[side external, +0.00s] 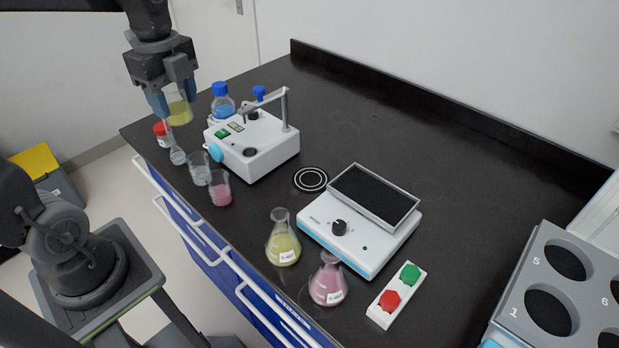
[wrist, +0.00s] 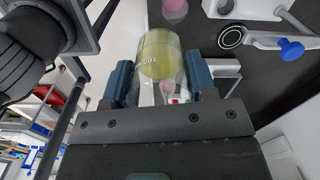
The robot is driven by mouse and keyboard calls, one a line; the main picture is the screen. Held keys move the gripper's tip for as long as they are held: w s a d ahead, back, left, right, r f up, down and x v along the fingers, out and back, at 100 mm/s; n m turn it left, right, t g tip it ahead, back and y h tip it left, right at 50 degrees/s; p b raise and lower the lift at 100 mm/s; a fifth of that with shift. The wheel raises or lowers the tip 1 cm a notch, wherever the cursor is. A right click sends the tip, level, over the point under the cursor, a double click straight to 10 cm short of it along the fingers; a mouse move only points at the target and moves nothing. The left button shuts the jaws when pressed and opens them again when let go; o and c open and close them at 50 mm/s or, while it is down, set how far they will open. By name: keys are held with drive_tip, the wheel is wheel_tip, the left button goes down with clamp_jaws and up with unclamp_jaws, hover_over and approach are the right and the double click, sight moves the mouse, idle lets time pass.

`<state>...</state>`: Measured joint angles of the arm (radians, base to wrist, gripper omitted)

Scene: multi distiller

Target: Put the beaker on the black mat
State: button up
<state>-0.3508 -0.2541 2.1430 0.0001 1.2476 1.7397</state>
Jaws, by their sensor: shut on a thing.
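My gripper (side external: 175,100) is shut on a clear beaker of yellow liquid (side external: 180,112), one finger on each side of the glass. It holds the beaker above the far left end of the bench. In the wrist view the beaker (wrist: 158,58) sits between the blue fingertips and the yellow liquid shows through its wall. The black mat, a small round one with white rings (side external: 310,179), lies on the bench between the white device and the stirrer, well to the right of my gripper. Its ringed disc also shows in the wrist view (wrist: 231,37).
A white device with a grey arm (side external: 253,147) and a blue-capped bottle (side external: 222,106) stand between gripper and mat. Beakers (side external: 219,190) line the front edge. Yellow (side external: 282,242) and pink (side external: 328,283) flasks stand near the stirrer (side external: 345,238). The back right bench is clear.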

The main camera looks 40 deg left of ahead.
drive_tip(key=w+d+r+m, duration=0.1)
drive_tip(key=w+d+m, duration=0.35)
drive_tip(key=w, duration=0.85)
drive_tip(key=m, duration=0.4)
hover_over(311, 179)
wheel_tip(311, 179, down, 19)
drive_tip(key=shift+r, duration=0.1)
drive_tip(key=shift+f, duration=2.1)
drive_tip(key=shift+f, duration=0.15)
drive_tip(key=o, duration=0.9)
drive_tip(key=shift+o, duration=0.2)
